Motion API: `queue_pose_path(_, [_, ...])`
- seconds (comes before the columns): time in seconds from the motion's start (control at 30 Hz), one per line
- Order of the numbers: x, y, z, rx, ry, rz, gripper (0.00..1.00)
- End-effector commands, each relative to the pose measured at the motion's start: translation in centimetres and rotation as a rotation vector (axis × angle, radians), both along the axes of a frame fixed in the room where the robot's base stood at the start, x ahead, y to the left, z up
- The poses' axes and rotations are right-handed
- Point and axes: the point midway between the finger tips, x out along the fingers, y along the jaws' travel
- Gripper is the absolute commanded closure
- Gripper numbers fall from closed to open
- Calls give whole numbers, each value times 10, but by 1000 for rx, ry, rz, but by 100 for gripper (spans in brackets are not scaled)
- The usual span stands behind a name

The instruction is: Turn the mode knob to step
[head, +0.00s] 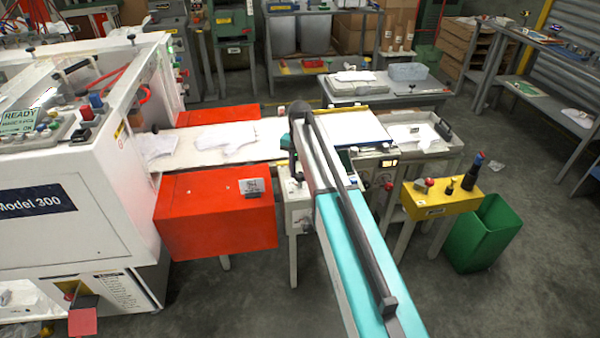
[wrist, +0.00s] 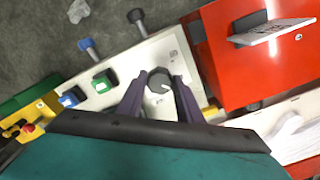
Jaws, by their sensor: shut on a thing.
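The mode knob (wrist: 158,82) is a dark grey round knob with a light pointer mark, on a pale control panel (wrist: 128,66) in the wrist view. My gripper (wrist: 160,88) has its two dark purple fingers on either side of the knob and is shut on it. The pointer mark shows near the knob's lower right. The panel's labels are too small to read.
Green (wrist: 102,82) and blue (wrist: 70,98) buttons sit on the panel beside the knob. A red cover (head: 215,212) lies close by. A yellow box (head: 440,197) and green bin (head: 488,235) stand right.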

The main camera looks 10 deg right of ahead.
Motion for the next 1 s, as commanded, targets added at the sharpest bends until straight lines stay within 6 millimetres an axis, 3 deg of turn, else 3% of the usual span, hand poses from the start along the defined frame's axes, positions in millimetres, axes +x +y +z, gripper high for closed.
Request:
queue_pose_path(0.1, [0,0,1,1,-1,1,90])
queue_pose_path(0.13, [0,0,1,1,-1,1,64])
queue_pose_path(0.23, [0,0,0,1,-1,1,49])
queue_pose_path(0.67, [0,0,3,0,0,1,49])
queue_pose_path(1.0, [0,0,30,0,-1,1,49])
